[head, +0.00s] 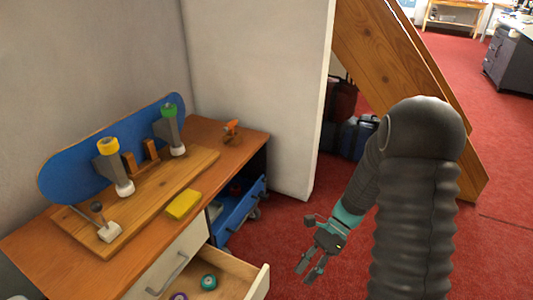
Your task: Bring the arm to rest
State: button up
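My gripper (309,270) hangs at the end of my arm in the lower middle of the head view, over the red floor. Its two fingers point down and slightly left, with a gap between them. It is open and nothing shows between the fingers. It is apart from the bench (228,147) and to the right of the open drawer (257,281). My dark ribbed arm fills the right foreground and hides part of the floor.
A blue skateboard (72,158) stands on its edge on a wooden board (150,208), beside a yellow block (183,204). The open drawer holds a teal roll (208,282) and a purple ring (179,296). A blue drawer (240,211) also stands open. A sloping wooden beam (392,70) rises behind my arm.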

jog(key=s+d+r+n+t+h+p, duration=0.1)
jog(key=s+r+n+t+h, duration=0.1)
jog(key=r, duration=0.7)
jog(key=s+d+r+n+t+h+p, duration=0.1)
jog(key=s+d+r+n+t+h, duration=0.1)
jog(key=s+r+n+t, duration=0.3)
jog(key=s+d+r+n+t+h+p, duration=0.1)
jog(key=s+d+r+n+t+h, duration=0.1)
jog(key=r+n, duration=0.5)
notch_tip(320, 180, up, 7)
jog(key=s+t+h, duration=0.1)
jog(key=t+h, duration=0.1)
jog(key=t, duration=0.1)
jog(key=shift+s+f+n+t+p, duration=0.2)
jog(key=shift+n+t+p, duration=0.1)
jog(key=shift+n+p, duration=0.1)
